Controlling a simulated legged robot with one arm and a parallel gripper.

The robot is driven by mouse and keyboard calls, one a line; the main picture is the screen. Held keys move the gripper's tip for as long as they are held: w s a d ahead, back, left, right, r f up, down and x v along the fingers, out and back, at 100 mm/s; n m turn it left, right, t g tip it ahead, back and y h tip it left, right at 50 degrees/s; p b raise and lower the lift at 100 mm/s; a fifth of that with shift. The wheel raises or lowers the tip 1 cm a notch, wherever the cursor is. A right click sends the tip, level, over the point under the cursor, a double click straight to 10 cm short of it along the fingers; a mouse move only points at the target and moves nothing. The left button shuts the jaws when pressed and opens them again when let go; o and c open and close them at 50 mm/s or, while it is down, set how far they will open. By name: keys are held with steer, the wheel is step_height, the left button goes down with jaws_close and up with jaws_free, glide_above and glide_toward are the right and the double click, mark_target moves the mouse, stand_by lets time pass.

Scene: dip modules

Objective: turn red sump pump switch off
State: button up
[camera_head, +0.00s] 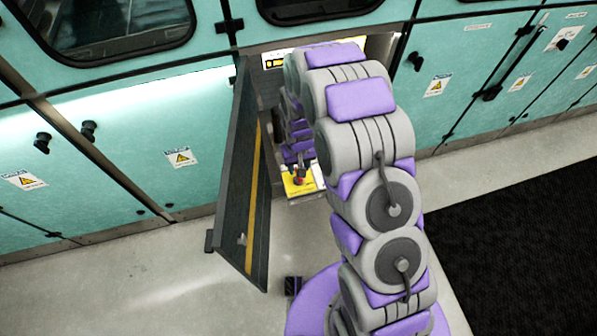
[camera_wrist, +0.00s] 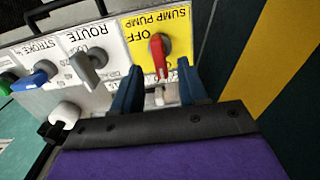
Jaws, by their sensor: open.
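The red sump pump switch (camera_wrist: 158,55) sits on a yellow plate (camera_wrist: 138,25) marked "SUMP PUMP" and "OFF" in the wrist view, where the lettering appears upside down. Its handle points down in the picture, away from the word OFF. My gripper (camera_wrist: 157,82) is open, with one dark blue finger on each side of the handle's lower end. I cannot tell whether either finger touches it. In the head view the yellow plate (camera_head: 300,183) and red switch (camera_head: 299,175) show small inside the open cabinet, below my gripper (camera_head: 300,165).
A grey switch (camera_wrist: 90,62) marked "ROUTE", a blue switch (camera_wrist: 35,78) and a green switch (camera_wrist: 8,80) stand left of the red one. The open cabinet door (camera_head: 243,190) stands close beside my arm. Open floor (camera_head: 150,270) lies in front of the cabinets.

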steer(key=shift+f, duration=1.75)
steer(key=shift+c, duration=0.3)
jaws_close()
